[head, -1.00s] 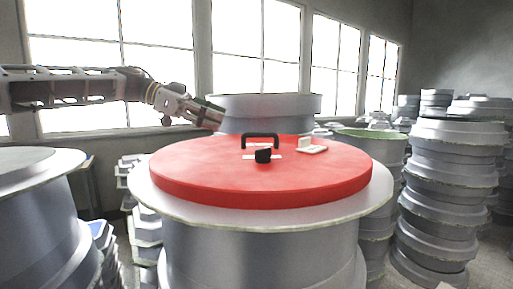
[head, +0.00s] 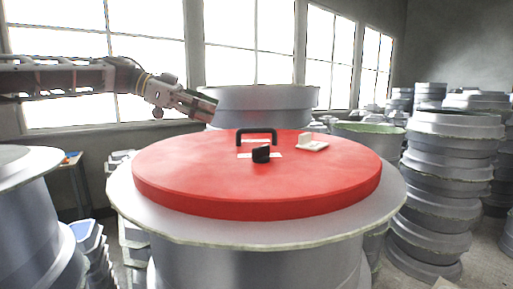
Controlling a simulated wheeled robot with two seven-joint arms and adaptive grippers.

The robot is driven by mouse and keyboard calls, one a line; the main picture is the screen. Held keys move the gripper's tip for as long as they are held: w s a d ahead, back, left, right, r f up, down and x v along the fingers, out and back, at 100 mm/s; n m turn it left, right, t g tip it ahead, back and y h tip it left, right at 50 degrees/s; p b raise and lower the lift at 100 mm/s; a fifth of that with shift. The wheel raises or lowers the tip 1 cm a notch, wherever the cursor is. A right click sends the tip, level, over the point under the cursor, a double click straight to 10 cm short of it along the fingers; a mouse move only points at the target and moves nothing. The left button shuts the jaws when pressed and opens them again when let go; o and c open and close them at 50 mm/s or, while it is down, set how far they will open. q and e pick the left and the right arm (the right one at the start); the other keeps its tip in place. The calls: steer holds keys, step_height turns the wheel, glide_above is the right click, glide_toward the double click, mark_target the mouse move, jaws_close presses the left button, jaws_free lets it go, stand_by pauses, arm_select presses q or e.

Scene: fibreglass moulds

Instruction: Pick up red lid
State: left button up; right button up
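The round red lid (head: 220,180) lies flat on top of a grey drum-like mould (head: 250,245) in the middle of the head view. It has a black arched handle (head: 257,132), a black knob (head: 261,154) and a small white fitting (head: 312,142) on top. My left gripper (head: 207,108) hangs above and behind the lid's far left side, apart from it, pointing right and slightly down. Its fingers are too small and edge-on to tell whether they are open. My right gripper is not in view.
Another grey mould (head: 262,100) stands just behind the lid. Stacked moulds (head: 445,170) fill the right side, and one large mould (head: 30,220) stands at the left. Windows line the back wall. The space above the lid is clear.

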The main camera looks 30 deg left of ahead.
mark_target(252, 129)
arm_select(q)
steer(key=shift+w+d+f, duration=0.3)
steer(key=shift+w+d, duration=0.05)
steer(key=shift+w, duration=0.15)
steer(key=p+x, duration=0.1)
steer(key=x, duration=0.6)
steer(key=shift+d, duration=0.15)
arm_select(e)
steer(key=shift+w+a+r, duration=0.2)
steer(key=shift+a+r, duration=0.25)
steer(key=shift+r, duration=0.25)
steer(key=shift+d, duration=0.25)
arm_select(q)
steer(key=shift+w+d+f+p, duration=0.3)
steer(key=shift+f+p, duration=0.05)
steer(key=shift+p, duration=0.05)
steer(key=shift+f+p+x, duration=0.2)
steer(key=shift+p+x, duration=0.4)
steer(key=shift+x, duration=1.3)
steer(key=shift+w+f, duration=0.1)
steer(key=shift+w, duration=0.05)
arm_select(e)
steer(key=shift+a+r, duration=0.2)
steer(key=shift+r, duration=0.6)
